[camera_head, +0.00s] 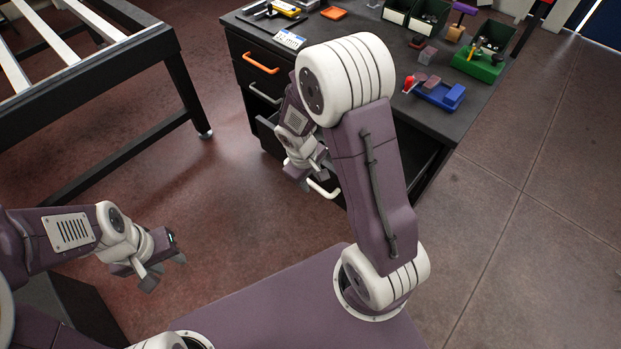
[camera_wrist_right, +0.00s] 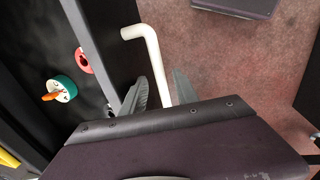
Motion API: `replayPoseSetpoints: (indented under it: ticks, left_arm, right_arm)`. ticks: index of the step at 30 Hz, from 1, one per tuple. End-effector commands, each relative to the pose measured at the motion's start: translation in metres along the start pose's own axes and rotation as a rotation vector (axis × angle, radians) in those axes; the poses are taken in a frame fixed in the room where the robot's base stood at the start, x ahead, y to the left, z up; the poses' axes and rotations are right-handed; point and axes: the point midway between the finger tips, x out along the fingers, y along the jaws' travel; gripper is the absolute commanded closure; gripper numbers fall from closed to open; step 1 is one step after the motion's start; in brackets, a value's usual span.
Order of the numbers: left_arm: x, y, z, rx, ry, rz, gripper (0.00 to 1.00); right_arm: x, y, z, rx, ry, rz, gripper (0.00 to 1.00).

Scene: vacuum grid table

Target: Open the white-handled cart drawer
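The dark cart (camera_head: 235,45) stands at the upper middle with a lower drawer pulled out. This drawer's white handle (camera_head: 323,188) shows below my right gripper (camera_head: 314,176). In the right wrist view, the white handle (camera_wrist_right: 153,50) runs between the two fingers of my right gripper (camera_wrist_right: 160,85), which stand apart with a visible gap on its right side. My right arm hides much of the drawer in the head view. My left gripper (camera_head: 163,272) is open and empty over the floor, at lower left.
A green roll (camera_wrist_right: 62,90) and a red roll (camera_wrist_right: 84,60) lie in the drawer. An orange handle (camera_head: 260,63) and a grey handle (camera_head: 265,93) sit higher on the cart. Bins, a blue tray (camera_head: 438,97) and tools cover its top. A black-framed table (camera_head: 100,95) stands left.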

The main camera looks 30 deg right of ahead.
Motion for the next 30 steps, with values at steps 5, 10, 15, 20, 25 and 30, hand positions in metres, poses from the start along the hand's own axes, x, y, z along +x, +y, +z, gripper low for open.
replayPoseSetpoints:
  ticks: [5, 10, 15, 20, 25, 30]
  left_arm:
    - [-0.009, 0.000, -0.001, 0.000, 0.000, 0.000, 0.64]
    - [-0.020, 0.000, -0.002, 0.000, 0.000, 0.000, 0.64]
    - [-0.025, 0.001, -0.003, 0.000, 0.000, 0.000, 0.64]
    - [-0.025, 0.001, -0.003, 0.000, 0.000, 0.000, 0.64]
    - [-0.025, 0.001, -0.003, 0.000, 0.000, 0.000, 0.64]
    - [-0.025, 0.001, -0.003, 0.000, 0.000, 0.000, 0.64]
  right_arm:
    - [-0.022, 0.001, -0.001, 0.001, 0.004, 0.002, 0.64]
    - [-0.061, 0.001, -0.001, 0.000, 0.004, 0.002, 0.64]
    - [-0.086, 0.000, -0.001, -0.001, 0.003, 0.001, 0.64]
    - [-0.091, 0.000, 0.000, 0.000, 0.000, 0.000, 0.64]
    - [-0.091, 0.000, 0.000, 0.000, 0.000, 0.000, 0.64]
    - [-0.091, 0.000, 0.000, 0.000, 0.000, 0.000, 0.64]
